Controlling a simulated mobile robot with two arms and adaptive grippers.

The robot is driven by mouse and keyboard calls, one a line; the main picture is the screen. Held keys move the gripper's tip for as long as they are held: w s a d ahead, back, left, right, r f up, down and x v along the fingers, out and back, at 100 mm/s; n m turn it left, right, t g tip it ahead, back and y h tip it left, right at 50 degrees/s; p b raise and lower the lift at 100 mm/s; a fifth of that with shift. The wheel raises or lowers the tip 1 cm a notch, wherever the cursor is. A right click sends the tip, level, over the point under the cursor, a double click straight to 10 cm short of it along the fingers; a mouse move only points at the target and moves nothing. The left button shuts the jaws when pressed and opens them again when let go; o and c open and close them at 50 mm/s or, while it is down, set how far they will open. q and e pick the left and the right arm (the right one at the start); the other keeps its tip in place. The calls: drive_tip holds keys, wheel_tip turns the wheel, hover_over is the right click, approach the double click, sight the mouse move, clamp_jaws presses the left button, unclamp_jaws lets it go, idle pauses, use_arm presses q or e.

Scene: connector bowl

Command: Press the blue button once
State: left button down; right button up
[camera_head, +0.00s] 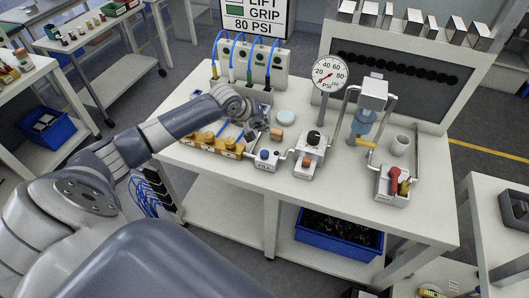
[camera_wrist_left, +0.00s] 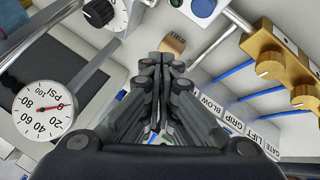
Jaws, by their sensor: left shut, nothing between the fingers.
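The blue button (camera_head: 264,154) sits on top of a small grey box at the front middle of the bench. It also shows at the top edge of the left wrist view (camera_wrist_left: 204,7). My left gripper (camera_head: 251,136) is shut and empty, pointing down over the bench just behind the button box. In the left wrist view its closed fingertips (camera_wrist_left: 162,62) are apart from the button. My right gripper is in neither view.
A brass valve block (camera_head: 210,143) stands left of the button box. A box with a black knob (camera_head: 313,138) stands to its right, with a pressure gauge (camera_head: 329,74) behind.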

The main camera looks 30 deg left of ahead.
use_arm(q)
drive_tip(key=shift+f, duration=0.15)
drive_tip(key=b, duration=0.5)
hover_over(263, 150)
wheel_tip(263, 150, down, 8)
drive_tip(key=shift+s+r, duration=0.1)
drive_tip(key=shift+r, duration=0.1)
drive_tip(key=shift+f, duration=0.4)
drive_tip(key=shift+f, duration=0.15)
idle(0.6)
drive_tip(key=shift+f, duration=0.25)
